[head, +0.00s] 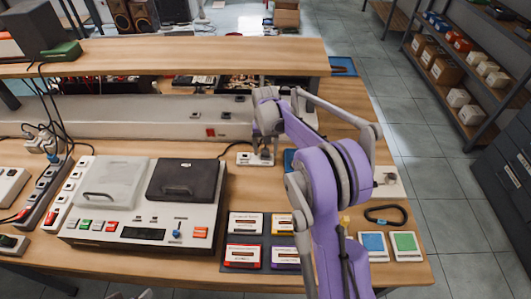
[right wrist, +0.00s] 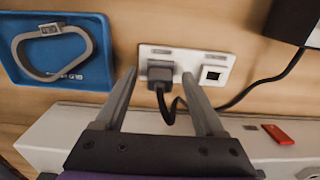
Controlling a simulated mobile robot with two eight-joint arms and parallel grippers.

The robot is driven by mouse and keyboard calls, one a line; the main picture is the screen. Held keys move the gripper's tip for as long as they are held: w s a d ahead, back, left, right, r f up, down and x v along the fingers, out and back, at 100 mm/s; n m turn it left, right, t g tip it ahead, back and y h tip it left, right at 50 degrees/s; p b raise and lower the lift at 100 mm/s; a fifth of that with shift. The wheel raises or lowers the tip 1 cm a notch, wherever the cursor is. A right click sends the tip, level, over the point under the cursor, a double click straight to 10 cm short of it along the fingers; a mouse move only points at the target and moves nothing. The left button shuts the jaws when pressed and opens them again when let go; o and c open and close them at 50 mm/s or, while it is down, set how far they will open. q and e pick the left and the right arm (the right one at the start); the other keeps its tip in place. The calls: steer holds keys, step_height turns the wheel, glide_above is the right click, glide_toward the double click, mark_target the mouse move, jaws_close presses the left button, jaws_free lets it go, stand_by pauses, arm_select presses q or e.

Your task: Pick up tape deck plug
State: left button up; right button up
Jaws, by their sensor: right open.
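The plug (right wrist: 158,76) is dark with a black cord and sits in the left socket of a white wall plate (right wrist: 186,64) in the right wrist view. Its cord curves right toward a dark box edge. In the head view the plate (head: 254,159) lies on the table, right of the tape deck (head: 140,205), with a black cord running between them. My right gripper (right wrist: 160,88) is open, with one finger on each side of the plug and a gap on both sides. In the head view my right gripper (head: 266,130) is above the plate, partly hiding it.
A blue tray (right wrist: 90,75) holding a grey loop lies beside the plate. A pale raceway (head: 130,118) with a red switch (head: 210,132) runs behind it. Several cartridges (head: 243,253) lie in front. A raised wooden shelf (head: 180,55) spans the back.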

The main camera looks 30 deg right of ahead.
jaws_close()
steer(key=shift+r, duration=0.1)
